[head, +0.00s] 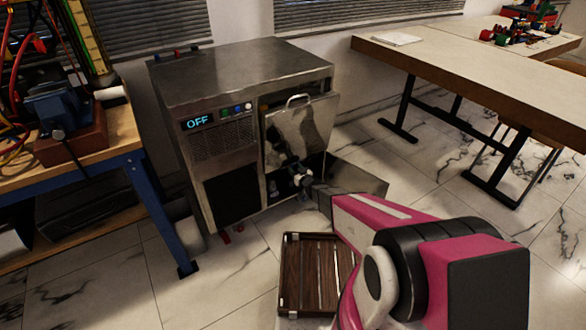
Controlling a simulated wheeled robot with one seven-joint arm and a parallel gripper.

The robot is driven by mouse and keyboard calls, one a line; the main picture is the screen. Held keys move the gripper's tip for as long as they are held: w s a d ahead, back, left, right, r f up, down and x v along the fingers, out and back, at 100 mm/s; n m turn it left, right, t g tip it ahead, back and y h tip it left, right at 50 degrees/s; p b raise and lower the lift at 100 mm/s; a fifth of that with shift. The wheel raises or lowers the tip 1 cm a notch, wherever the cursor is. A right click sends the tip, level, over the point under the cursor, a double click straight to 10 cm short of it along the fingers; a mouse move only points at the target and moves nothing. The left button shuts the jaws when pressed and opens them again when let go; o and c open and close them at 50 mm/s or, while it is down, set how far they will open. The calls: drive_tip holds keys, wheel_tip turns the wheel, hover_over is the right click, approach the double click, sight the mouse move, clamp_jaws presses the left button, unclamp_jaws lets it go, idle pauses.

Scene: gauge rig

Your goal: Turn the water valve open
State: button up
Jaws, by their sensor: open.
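A steel cabinet (240,75) stands in the middle, its display (197,122) reading OFF. A steel panel with a handle (300,125) leans out from its right front, above a dark opening. My gripper (299,176) is open at the end of my pink arm, in front of this opening, just below the panel. It looks empty. I cannot make out the water valve for certain; my gripper and the shadow hide part of the opening. Small red and blue fittings (187,51) show behind the cabinet's top edge.
A workbench with a blue leg (160,215) stands close on the left, bearing a vise (55,112) and cables. A slatted wooden crate (318,272) lies on the floor below my arm. A long table (460,65) stands at the right.

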drive_tip(key=v, duration=0.8)
drive_tip(key=shift+d+r, duration=0.1)
